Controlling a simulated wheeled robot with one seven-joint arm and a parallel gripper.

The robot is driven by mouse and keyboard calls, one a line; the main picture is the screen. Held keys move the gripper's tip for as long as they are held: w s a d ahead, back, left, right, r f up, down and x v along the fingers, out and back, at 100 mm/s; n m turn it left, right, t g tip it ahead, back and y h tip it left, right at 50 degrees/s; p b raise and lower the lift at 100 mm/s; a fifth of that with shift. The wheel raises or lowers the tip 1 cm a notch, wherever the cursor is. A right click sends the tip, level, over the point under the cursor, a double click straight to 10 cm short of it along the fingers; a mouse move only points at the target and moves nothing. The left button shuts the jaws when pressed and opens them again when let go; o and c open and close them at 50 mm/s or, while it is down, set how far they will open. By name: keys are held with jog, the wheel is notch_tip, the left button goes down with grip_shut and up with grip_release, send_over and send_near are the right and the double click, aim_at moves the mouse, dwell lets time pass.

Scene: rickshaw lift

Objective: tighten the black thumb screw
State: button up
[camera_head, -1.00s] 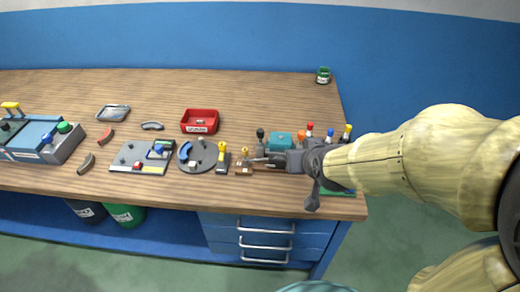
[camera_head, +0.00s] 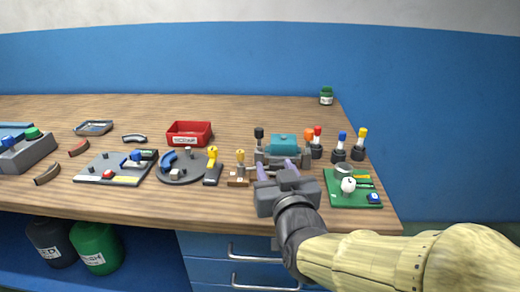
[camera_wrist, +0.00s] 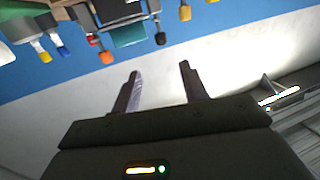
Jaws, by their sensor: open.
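The black thumb screw (camera_head: 259,133) stands upright at the left end of a grey fixture (camera_head: 268,157). The fixture carries a teal block (camera_head: 284,143) in the middle and an orange knob (camera_head: 309,134) at its right end. My gripper (camera_head: 277,166) is open and empty, in front of the fixture in the head view. In the wrist view, which is turned over, the black thumb screw (camera_wrist: 160,38) hangs beyond the fingertips of my gripper (camera_wrist: 159,70), roughly in line with the gap between them. The fingers look apart from it.
A green board (camera_head: 341,200) with small parts lies right of my gripper. Red (camera_head: 317,130), blue (camera_head: 342,135) and yellow (camera_head: 362,132) knobbed posts stand behind it. A yellow-topped piece (camera_head: 213,165) and a brass-coloured piece (camera_head: 239,170) stand close on the left. A red bin (camera_head: 189,134) sits farther back.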

jog(key=shift+s+a+f, duration=0.1)
dwell(0.4)
jog(key=p, duration=0.6)
send_near(260, 135)
jog(key=w+p, duration=0.1)
jog(key=p, duration=0.3)
jog(key=shift+w+a+r+p, duration=0.15)
jog(key=shift+a+r+p, duration=0.05)
jog(key=shift+p, duration=0.2)
jog(key=shift+w+p, duration=0.1)
jog(key=shift+p, duration=0.3)
jog(key=p, duration=0.5)
jog(key=shift+w+a, duration=0.1)
jog(key=shift+w, duration=0.25)
jog(key=p+x, duration=0.2)
jog(key=x, duration=0.6)
jog(key=shift+w+a+f+p, duration=0.1)
jog(key=shift+w+f+p, duration=0.1)
jog(key=shift+w+p, duration=0.2)
